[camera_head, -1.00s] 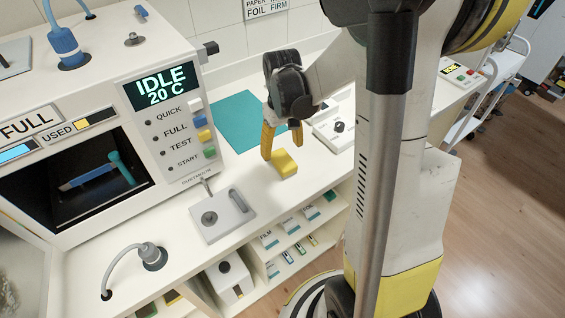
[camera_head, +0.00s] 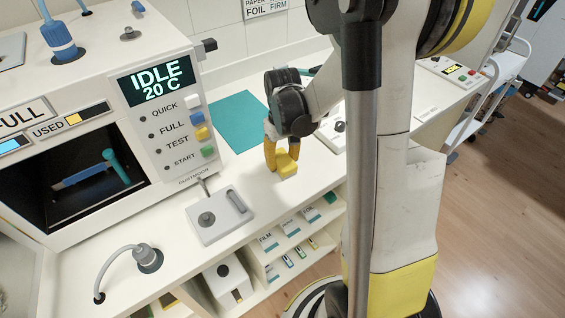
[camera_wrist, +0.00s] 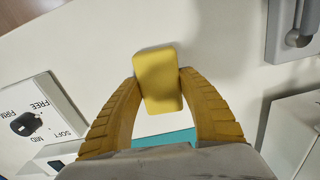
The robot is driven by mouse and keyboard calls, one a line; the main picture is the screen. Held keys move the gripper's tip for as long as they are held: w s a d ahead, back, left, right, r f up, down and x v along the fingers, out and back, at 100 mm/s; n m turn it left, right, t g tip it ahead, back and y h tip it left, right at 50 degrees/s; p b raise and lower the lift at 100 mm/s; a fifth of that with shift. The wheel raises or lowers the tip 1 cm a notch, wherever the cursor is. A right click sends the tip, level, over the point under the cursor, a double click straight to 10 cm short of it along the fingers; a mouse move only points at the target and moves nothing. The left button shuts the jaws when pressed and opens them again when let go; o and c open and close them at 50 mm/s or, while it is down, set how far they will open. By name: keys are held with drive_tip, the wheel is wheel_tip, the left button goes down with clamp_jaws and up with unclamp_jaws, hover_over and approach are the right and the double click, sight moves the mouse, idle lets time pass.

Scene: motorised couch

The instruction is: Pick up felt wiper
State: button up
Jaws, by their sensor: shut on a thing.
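The felt wiper is a small yellow block (camera_head: 288,169) on the white counter, near its front edge. My gripper (camera_head: 282,160) is lowered over it, with its yellow fingers at the block. In the wrist view the yellow block (camera_wrist: 158,80) sits between the two fingertips (camera_wrist: 158,84), which touch its left and right sides. The gripper is shut on it. Whether the block is clear of the counter, I cannot tell.
A teal mat (camera_head: 238,121) lies behind the gripper. A grey plate with a handle (camera_head: 220,214) lies to the left, in front of the machine with the IDLE display (camera_head: 158,81). A dial box (camera_wrist: 35,120) stands nearby. Open shelves (camera_head: 290,235) are below the counter.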

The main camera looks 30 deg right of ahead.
sight(286, 161)
drive_tip(key=shift+r+p, duration=0.3)
drive_tip(key=shift+r, duration=0.25)
drive_tip(key=r+p, duration=0.1)
drive_tip(key=r, duration=0.1)
drive_tip(key=s+r+p, duration=0.1)
drive_tip(key=r, duration=0.1)
drive_tip(key=shift+s+d, duration=0.1)
drive_tip(key=shift+d, duration=0.05)
drive_tip(key=s+d+r+p, duration=0.2)
drive_tip(key=s+r, duration=0.4)
drive_tip(key=s, duration=0.4)
drive_tip(key=shift+d+p, duration=0.35)
drive_tip(key=shift+p, duration=0.1)
drive_tip(key=o, duration=0.5)
drive_tip(key=c, duration=0.4)
